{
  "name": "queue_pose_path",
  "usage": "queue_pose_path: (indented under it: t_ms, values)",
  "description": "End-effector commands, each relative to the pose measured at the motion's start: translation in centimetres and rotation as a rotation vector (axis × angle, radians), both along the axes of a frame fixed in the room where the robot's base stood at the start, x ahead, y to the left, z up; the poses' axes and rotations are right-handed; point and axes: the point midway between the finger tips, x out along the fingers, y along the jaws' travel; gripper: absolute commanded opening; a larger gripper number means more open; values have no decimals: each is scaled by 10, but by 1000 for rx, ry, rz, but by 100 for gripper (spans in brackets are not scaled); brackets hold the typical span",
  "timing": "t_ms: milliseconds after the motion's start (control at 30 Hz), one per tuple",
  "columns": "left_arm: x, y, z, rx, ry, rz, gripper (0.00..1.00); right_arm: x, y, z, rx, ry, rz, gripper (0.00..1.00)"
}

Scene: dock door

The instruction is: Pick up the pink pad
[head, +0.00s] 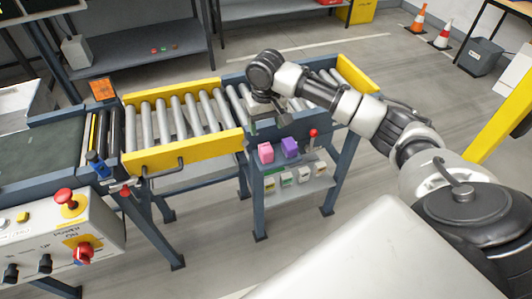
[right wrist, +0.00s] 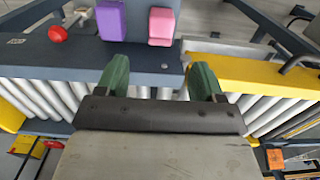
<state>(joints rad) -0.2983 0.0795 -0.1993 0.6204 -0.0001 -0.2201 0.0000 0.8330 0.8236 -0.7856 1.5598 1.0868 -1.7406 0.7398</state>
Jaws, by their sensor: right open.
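The pink pad (head: 266,153) is a small block on the dark blue-grey front side of the roller conveyor (head: 185,115), left of the purple pad (head: 290,148). In the right wrist view the pink pad (right wrist: 162,27) is at the top middle, with the purple pad (right wrist: 111,20) on its left. My right gripper (head: 268,118) is over the rollers, behind the pads in the head view. Its two green fingers (right wrist: 160,65) are wide apart with nothing between them, and the pink pad lies beyond their tips. My left gripper is not in view.
A lever with a red knob (head: 313,133) stands right of the purple pad; its knob also shows in the right wrist view (right wrist: 57,34). Yellow side rails (head: 185,154) edge the conveyor. A control box (head: 60,235) with red buttons is at the lower left. A lower shelf (head: 295,185) holds small items.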

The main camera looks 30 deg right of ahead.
Motion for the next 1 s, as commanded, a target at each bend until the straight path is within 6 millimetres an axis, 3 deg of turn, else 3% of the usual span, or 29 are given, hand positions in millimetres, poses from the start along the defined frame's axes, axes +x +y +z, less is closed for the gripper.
queue_pose_path:
  t_ms: [200,433,700,1000]
  values:
    - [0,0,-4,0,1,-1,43,-1,0,-37,-1,3,0,68]
    - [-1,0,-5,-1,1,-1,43,-2,1,-55,0,2,2,68]
    - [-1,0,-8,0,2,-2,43,-4,2,-93,-1,1,3,68]
    - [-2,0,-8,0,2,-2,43,-4,2,-98,-1,-1,3,68]
